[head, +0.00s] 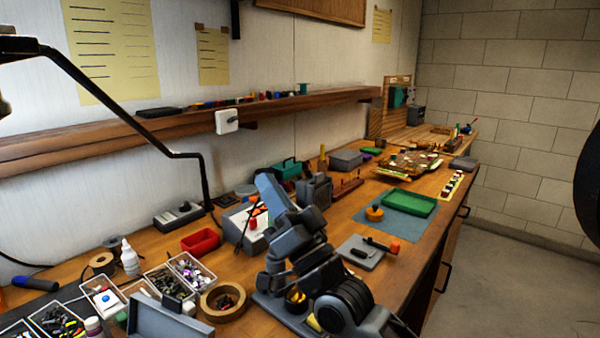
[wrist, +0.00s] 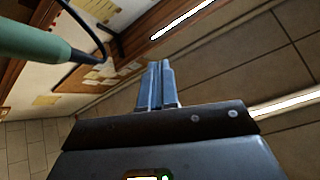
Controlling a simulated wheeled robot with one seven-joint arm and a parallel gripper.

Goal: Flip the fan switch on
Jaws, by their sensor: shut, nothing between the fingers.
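A white switch box (head: 227,121) with a dark knob is on the front edge of the long wooden wall shelf (head: 110,130) in the head view. It looks like the fan switch; its on or off position is too small to tell. My gripper (wrist: 155,70) shows in the wrist view with its two blue-grey fingers together and nothing between them. The fingers are clear of any surface in that view, and the switch cannot be made out there.
A thin black bent arm (head: 110,105) crosses in front of the shelf at left. A grey jointed device (head: 300,240) rises from the cluttered bench below. A green cylinder (wrist: 30,42) with a dark tip is near the fingers. Open floor (head: 505,290) lies right.

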